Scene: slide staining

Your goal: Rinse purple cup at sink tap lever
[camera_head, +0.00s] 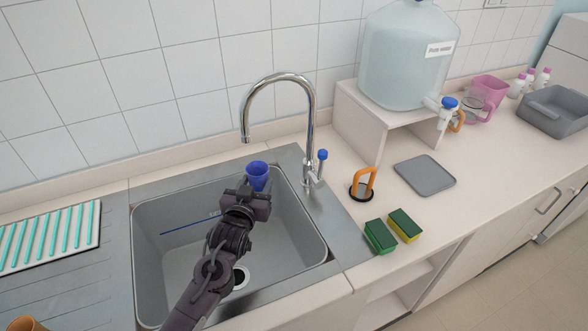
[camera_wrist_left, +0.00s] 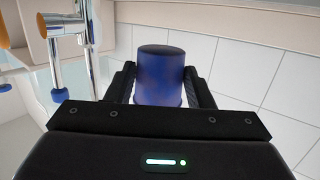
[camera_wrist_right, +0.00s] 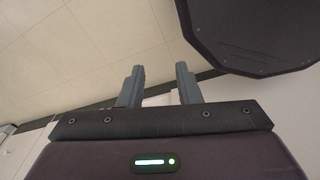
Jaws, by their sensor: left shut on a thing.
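The cup (camera_head: 257,170), a deep blue-purple, is held by my left gripper (camera_head: 252,189) over the back of the grey sink (camera_head: 170,260). In the left wrist view the cup (camera_wrist_left: 162,75) sits between the two fingers of my left gripper (camera_wrist_left: 160,90), which touch its sides. The chrome tap (camera_head: 312,120) arches from the right of the sink, its spout end to the upper left of the cup. Its blue-tipped lever (camera_head: 322,156) stands on the right of the tap base. My right gripper (camera_wrist_right: 160,85) is empty, with a gap between its fingers, and is outside the head view.
Green-yellow sponges (camera_head: 380,236), an orange-handled item (camera_head: 363,185) and a grey mat (camera_head: 424,175) lie right of the sink. A large water jug (camera_head: 405,65) stands on a white riser (camera_head: 360,115). A rack with teal strips (camera_head: 50,237) lies left. A thin blue rod (camera_head: 185,226) shows in the sink.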

